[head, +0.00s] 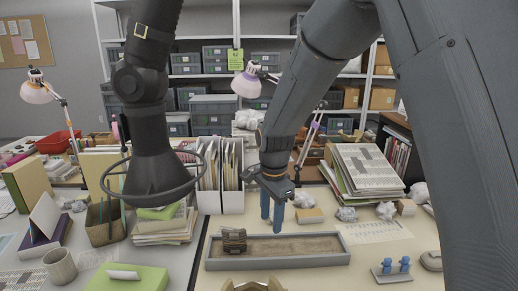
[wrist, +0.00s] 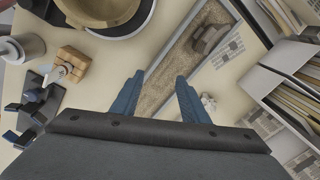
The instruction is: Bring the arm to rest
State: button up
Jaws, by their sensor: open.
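My gripper (head: 278,212) has two blue fingers pointing down, spread apart with nothing between them, above the back side of a long grey tray (head: 215,265) filled with brown sand. The fingers also show apart in the wrist view (wrist: 160,98), beside the tray's sand (wrist: 172,62). A brown sherd-like piece (head: 234,240) sits at the tray's left end in the head view; it also shows in the wrist view (wrist: 208,38). The gripper is apart from it. My arm is bent, coming down from the upper right. Whether the fingertips touch anything is not clear.
Papers and books (head: 365,172) are stacked right of my arm, with crumpled paper balls (head: 387,210) nearby. Upright files (head: 220,180) stand behind the tray. A blue-pegged stand (head: 392,270) is at front right. A desk lamp (head: 247,82) rises behind my arm.

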jog(key=s+d+n, duration=1.1)
jog(key=s+d, duration=0.6)
jog(key=s, duration=0.2)
jog(key=shift+s+r+n, duration=0.2)
jog(key=shift+n, duration=0.1)
